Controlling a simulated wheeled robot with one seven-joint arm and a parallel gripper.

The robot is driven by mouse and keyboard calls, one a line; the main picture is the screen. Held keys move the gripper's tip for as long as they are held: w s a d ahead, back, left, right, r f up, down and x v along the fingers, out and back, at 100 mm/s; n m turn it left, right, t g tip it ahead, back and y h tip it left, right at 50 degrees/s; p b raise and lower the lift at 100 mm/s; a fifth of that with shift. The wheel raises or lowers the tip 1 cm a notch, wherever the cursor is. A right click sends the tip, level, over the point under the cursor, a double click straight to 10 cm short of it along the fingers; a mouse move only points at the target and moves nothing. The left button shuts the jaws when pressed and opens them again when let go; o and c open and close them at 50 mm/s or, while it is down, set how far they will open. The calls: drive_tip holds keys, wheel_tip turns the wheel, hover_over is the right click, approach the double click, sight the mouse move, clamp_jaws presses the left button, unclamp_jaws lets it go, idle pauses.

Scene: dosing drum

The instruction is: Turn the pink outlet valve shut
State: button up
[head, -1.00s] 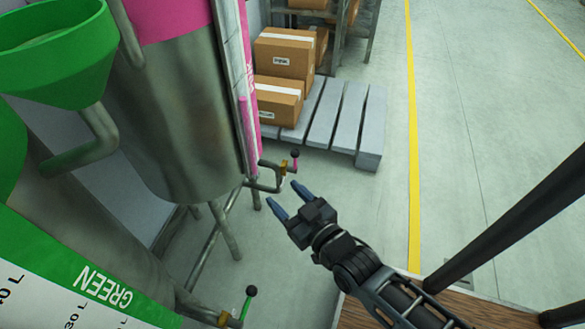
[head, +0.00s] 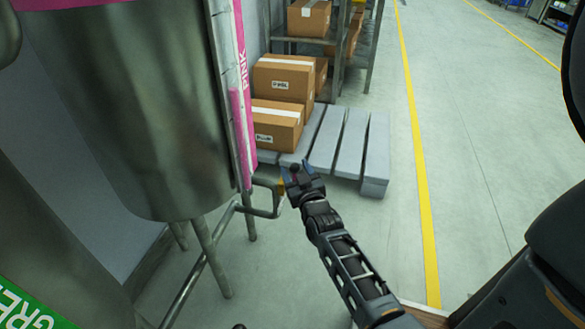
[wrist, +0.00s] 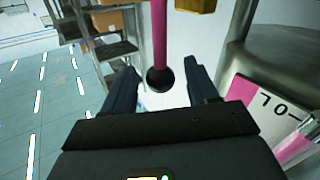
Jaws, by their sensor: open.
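The pink outlet valve's lever (wrist: 160,35) shows in the wrist view as a pink bar ending in a black ball knob (wrist: 160,80). Its brass body (wrist: 195,5) is at the top edge there. In the head view the valve (head: 281,186) is on the outlet pipe low on the pink drum (head: 130,100), and my gripper largely hides its lever. My gripper (head: 300,170) is at the valve. In the wrist view my gripper (wrist: 160,66) is open, with the knob between its two fingers and visible gaps on both sides.
A grey pallet (head: 345,145) with cardboard boxes (head: 277,125) is just behind the valve. A metal leg (head: 210,255) and pipes stand left of my arm. A green label (head: 25,305) is at the lower left. Open floor lies right, past the yellow line (head: 415,160).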

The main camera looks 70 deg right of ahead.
drive_tip(key=x, duration=0.3)
clamp_jaws()
idle(0.6)
